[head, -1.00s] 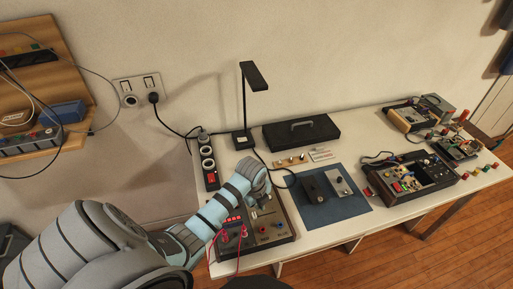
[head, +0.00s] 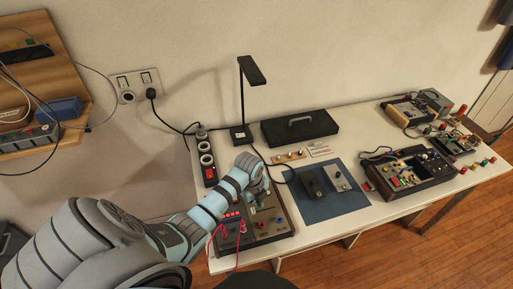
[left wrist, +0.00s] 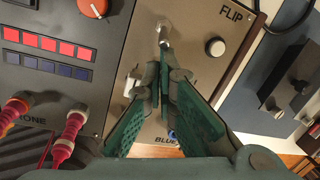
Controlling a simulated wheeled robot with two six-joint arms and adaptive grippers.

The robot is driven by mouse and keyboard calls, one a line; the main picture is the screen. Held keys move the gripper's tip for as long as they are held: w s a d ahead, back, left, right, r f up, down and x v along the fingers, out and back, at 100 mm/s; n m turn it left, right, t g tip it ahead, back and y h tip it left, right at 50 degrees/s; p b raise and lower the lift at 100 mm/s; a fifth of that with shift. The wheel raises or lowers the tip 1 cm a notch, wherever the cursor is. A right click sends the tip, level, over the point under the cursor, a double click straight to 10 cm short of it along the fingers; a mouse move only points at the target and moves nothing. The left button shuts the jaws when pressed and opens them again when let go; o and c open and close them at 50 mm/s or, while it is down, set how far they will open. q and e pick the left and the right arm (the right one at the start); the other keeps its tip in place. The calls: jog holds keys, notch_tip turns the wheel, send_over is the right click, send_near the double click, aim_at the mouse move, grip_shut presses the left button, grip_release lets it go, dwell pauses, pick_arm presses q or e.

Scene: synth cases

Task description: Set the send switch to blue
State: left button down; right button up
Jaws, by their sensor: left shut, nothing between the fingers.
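The switch console (head: 283,236) sits at the table's front left, with a beige panel (left wrist: 204,82) in the left wrist view. That panel carries the words "FLIP" at top and "BLUE" at bottom. A silver toggle lever (left wrist: 163,36) stands near its top, and a blue part (left wrist: 172,134) shows near "BLUE". I cannot read a "send" label; the fingers cover part of the panel. My left gripper (head: 261,200) is over the console, shut and empty. In the left wrist view its fingertips (left wrist: 164,72) are just below the toggle; contact cannot be told. My right gripper is not in view.
Red cables (left wrist: 68,140) and red and blue buttons (left wrist: 46,42) lie left of the panel. A blue mat (head: 318,210) with two small boxes is to the right. A lamp (head: 241,110) and a black case (head: 300,128) stand behind.

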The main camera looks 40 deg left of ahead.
pick_arm(q)
jog(key=shift+w+a+r+g+h, duration=0.15)
jog(key=shift+r+g+h, duration=0.1)
jog(key=shift+g+h, duration=0.2)
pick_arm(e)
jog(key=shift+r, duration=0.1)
pick_arm(q)
jog(key=shift+w+a+r+g+h, duration=0.2)
jog(key=shift+g+h, duration=0.15)
jog(key=shift+h, duration=0.2)
jog(key=shift+w+a+r+g+h, duration=0.1)
jog(key=shift+a+r+g+h, duration=0.15)
jog(key=shift+h, duration=0.25)
jog(key=shift+w+a+r, duration=0.1)
jog(key=shift+a, duration=0.15)
jog(key=shift+w+a, duration=0.1)
jog(key=shift+w, duration=0.1)
jog(key=shift+s+r, duration=0.15)
jog(key=shift+r, duration=0.1)
jog(key=shift+r+p, duration=0.6)
jog(key=shift+p, duration=0.25)
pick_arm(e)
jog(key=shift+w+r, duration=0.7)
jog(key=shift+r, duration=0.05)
